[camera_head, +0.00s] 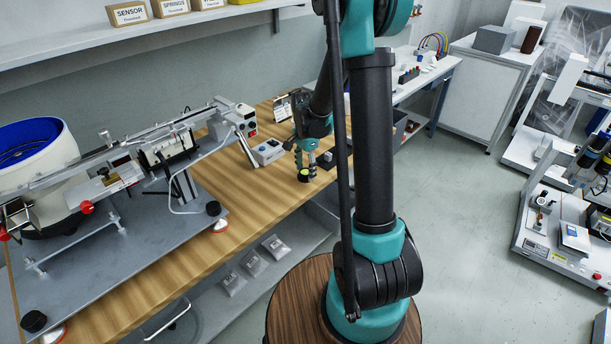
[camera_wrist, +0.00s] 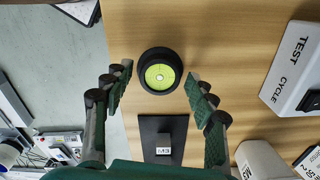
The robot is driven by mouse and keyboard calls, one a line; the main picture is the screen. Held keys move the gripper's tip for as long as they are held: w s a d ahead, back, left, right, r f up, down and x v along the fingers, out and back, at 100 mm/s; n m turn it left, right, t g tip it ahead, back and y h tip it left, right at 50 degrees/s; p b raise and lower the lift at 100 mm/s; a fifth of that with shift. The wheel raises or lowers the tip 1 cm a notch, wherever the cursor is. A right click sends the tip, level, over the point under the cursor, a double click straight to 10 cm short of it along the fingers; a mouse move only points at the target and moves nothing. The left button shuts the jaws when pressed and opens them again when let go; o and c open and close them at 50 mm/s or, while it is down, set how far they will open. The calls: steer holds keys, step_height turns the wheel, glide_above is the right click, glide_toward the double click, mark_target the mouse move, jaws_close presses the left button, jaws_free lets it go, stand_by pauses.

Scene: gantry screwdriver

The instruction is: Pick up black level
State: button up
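The black level (camera_wrist: 148,84) is a round black disc with a bright yellow-green bubble vial in its top. It sits flat on the wooden table, and in the head view it shows as a small dark disc with a green top (camera_head: 304,175). My gripper (camera_wrist: 159,79) is open and empty, pointing down, with one finger to the left and one to the right of the level in the wrist view. Gaps show between the level and both fingers. In the head view my gripper (camera_head: 308,149) is just above and behind the level.
A black plate with a small labelled block (camera_wrist: 164,152) lies close to the level. A white TEST CYCLE box (camera_wrist: 295,65) stands to the right in the wrist view. The table's edge is left of the level there. A large feeder machine (camera_head: 110,190) fills the table's left part.

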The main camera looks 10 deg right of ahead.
steer(key=c, duration=1)
steer(key=shift+r, duration=0.1)
